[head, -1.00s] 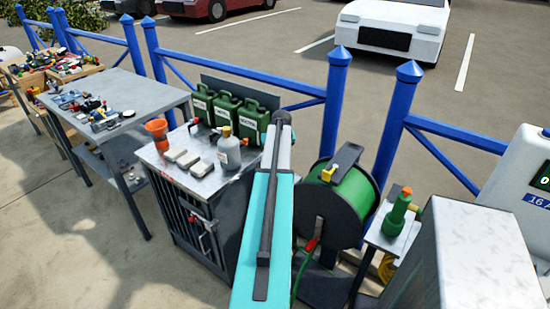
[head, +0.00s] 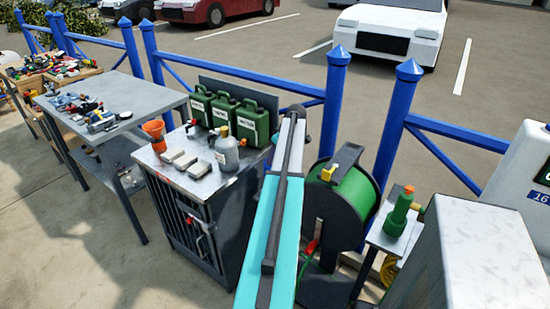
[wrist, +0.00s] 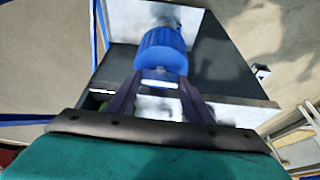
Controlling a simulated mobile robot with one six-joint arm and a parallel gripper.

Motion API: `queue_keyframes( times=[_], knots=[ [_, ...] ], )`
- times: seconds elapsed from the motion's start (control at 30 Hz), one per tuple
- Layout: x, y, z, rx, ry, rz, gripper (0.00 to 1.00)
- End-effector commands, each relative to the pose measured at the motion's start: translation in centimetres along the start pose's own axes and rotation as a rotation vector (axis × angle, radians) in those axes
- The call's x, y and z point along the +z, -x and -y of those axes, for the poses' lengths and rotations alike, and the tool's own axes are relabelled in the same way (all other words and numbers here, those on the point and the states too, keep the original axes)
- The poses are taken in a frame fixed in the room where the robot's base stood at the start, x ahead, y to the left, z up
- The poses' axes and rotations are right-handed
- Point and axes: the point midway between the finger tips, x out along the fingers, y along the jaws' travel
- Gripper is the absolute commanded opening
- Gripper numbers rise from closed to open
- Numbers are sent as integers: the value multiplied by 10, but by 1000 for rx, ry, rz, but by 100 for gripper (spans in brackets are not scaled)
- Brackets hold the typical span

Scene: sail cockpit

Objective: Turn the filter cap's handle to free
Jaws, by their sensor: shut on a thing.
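In the wrist view a blue ribbed filter cap (wrist: 160,52) sits ahead of my gripper, on a body partly hidden behind it. A pale bar, seemingly the cap's handle (wrist: 160,84), shows at its near edge between my fingertips. My gripper (wrist: 159,90) has one dark finger on each side of this bar and is shut on it. The exact contact is too small to see. In the head view my own arm stretches away over the scene, and neither the gripper nor the cap can be made out there.
A grey cabinet (head: 177,178) with green canisters (head: 222,112) stands left of my arm. Blue railing (head: 333,105) runs behind. A tool table (head: 150,87) is farther left.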

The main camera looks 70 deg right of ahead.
Motion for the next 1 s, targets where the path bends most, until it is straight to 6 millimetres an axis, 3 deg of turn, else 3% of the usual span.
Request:
queue_keyframes(
  times=[0.57,0.6,0.7,1.0],
  knots=[
    [0,0,0,-18,43,0,24],
    [0,0,0,-18,43,0,50],
    [0,0,0,-18,43,0,66],
    [0,0,0,-18,42,0,66]
  ],
)
